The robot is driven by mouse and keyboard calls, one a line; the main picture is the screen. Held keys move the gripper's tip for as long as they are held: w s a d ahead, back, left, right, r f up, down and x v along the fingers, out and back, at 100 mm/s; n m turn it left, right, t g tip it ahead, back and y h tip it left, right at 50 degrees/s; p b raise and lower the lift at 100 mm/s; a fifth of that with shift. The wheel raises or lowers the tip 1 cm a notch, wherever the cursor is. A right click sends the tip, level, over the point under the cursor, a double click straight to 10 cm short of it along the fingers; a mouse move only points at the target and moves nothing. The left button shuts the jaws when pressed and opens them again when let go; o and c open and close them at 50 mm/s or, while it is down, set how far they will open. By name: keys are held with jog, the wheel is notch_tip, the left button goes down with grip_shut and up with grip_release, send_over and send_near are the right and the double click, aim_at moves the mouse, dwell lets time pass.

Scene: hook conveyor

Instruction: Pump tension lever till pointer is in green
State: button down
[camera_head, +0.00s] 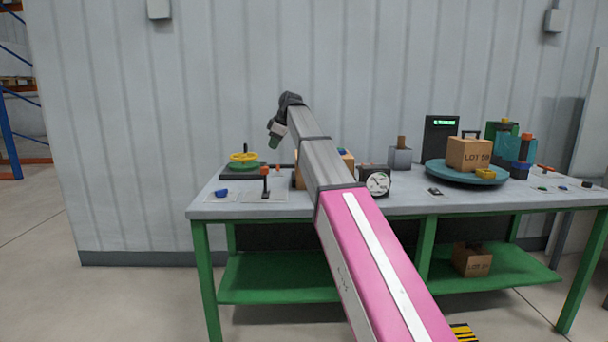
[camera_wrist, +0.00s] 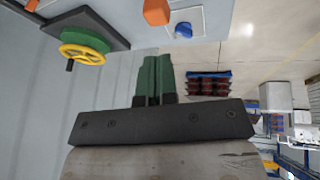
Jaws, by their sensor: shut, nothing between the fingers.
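A black upright lever with an orange knob (camera_head: 265,172) stands on a pale plate near the left end of the bench. An orange knob also shows in the wrist view (camera_wrist: 157,12), at the top edge. A round white dial in a dark box (camera_head: 377,183) stands to its right; its pointer and any green zone are too small to read. My gripper (camera_head: 272,142) is raised above the left part of the bench, apart from the lever. Its green fingers are together and empty in the wrist view (camera_wrist: 155,62).
A yellow handwheel on a green base (camera_head: 243,158) is behind the lever, and a blue knob (camera_head: 221,192) is at the left. A turntable (camera_head: 440,172) carries a carton (camera_head: 468,153) on the right. My arm hides the bench's middle.

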jog(key=s+f+t, duration=0.2)
jog(key=s+t, duration=0.1)
jog(key=s, duration=0.6)
jog(key=shift+a+f+n, duration=0.15)
jog(key=shift+f+n, duration=0.05)
jog(key=shift+n, duration=0.1)
jog(key=shift+f, duration=0.1)
send_near(265, 180)
jog(key=shift+w+a+f, duration=0.4)
jog(key=shift+a+f, duration=0.2)
jog(key=shift+a, duration=0.15)
jog(key=shift+w+a+f, duration=0.4)
jog(key=shift+a+f, duration=0.2)
jog(key=shift+a, duration=0.15)
